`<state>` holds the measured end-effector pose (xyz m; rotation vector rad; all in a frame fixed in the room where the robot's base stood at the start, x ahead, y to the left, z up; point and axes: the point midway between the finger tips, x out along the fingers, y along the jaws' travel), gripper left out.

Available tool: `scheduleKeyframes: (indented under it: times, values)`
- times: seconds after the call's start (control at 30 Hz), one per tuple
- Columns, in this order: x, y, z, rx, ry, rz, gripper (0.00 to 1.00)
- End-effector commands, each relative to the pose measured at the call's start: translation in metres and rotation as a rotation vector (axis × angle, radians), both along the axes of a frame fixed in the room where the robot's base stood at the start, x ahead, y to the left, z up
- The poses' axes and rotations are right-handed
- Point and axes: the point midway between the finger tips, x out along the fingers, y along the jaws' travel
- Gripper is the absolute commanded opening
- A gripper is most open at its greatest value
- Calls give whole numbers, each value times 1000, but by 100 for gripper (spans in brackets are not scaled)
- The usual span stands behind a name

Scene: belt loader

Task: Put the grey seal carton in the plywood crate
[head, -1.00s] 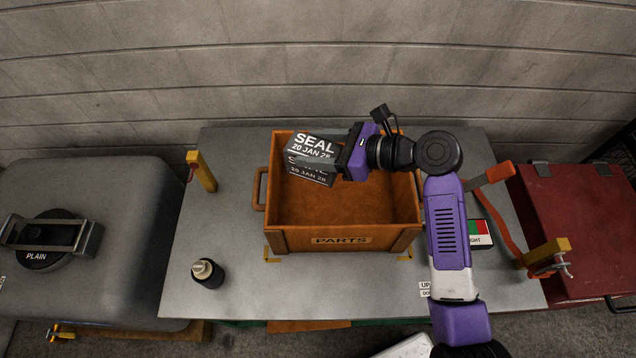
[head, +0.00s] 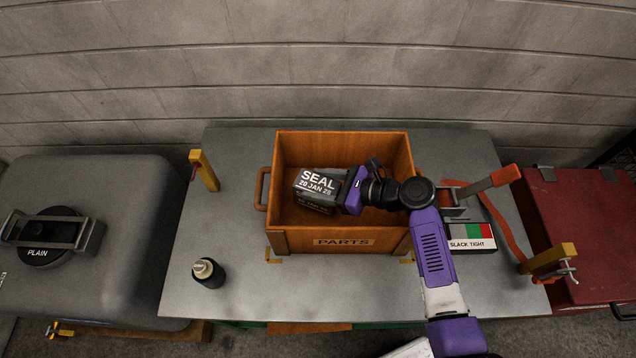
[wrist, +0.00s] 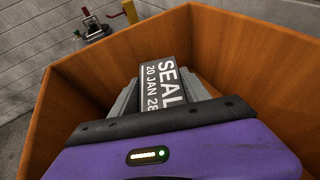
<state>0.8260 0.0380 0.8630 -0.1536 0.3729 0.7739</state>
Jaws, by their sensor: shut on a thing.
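The grey seal carton (head: 318,183), marked "SEAL 20 JAN 28", is held by my gripper (head: 340,192) inside the walls of the plywood crate (head: 342,243). In the wrist view the carton (wrist: 160,85) sits between the grey fingers of my gripper (wrist: 158,98), with the crate's walls (wrist: 240,50) around it. My gripper is shut on the carton. The crate's front reads "PARTS". Whether the carton touches the crate floor cannot be told.
A dark bottle (head: 208,273) stands on the grey table (head: 330,295) left of the crate. A strap ratchet with a red handle (head: 492,181) and a slack/tight label (head: 472,238) lie right. A yellow post (head: 204,170) stands at the left. A red case (head: 590,210) is far right.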

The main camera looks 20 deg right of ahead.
Motion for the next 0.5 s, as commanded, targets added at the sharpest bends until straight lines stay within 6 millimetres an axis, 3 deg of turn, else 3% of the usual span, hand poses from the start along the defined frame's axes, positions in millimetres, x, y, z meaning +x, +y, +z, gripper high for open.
scheduleKeyframes:
  times: [0.5]
  values:
    - [0,0,-8,0,-1,1,10]
